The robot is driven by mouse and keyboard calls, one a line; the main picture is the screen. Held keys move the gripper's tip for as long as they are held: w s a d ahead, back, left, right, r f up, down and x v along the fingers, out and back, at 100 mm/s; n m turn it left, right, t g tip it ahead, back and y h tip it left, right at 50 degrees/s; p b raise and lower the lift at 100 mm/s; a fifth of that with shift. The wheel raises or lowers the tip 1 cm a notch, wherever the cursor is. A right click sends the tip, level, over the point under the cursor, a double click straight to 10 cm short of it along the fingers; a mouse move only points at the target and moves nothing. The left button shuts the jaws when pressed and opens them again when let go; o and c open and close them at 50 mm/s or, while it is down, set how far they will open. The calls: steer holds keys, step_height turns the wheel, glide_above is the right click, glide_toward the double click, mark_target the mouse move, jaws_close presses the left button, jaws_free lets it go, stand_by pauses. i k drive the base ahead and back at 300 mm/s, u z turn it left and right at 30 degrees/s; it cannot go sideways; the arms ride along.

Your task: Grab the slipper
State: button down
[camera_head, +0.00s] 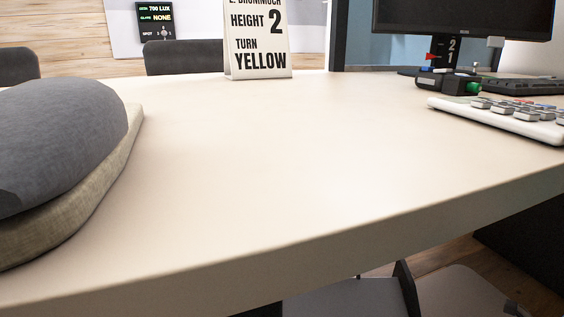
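A slipper (68,135) with a rounded dark grey fabric upper and a pale beige sole lies on the desk at the left of the head view. It is very close to the camera, and the left edge of the picture cuts it off. Its sole rests on the cream desk top (260,160). My gripper does not show in this view, so its place relative to the slipper cannot be seen.
A white sign (258,40) stands at the back. At the right are a calculator-like keypad (508,116), a small black device with a green knob (448,84), a black keyboard (522,86) and a monitor (462,18). Chairs (184,57) stand behind. The desk's middle is clear.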

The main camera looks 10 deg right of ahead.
mark_target(65, 141)
steer(key=k, duration=1)
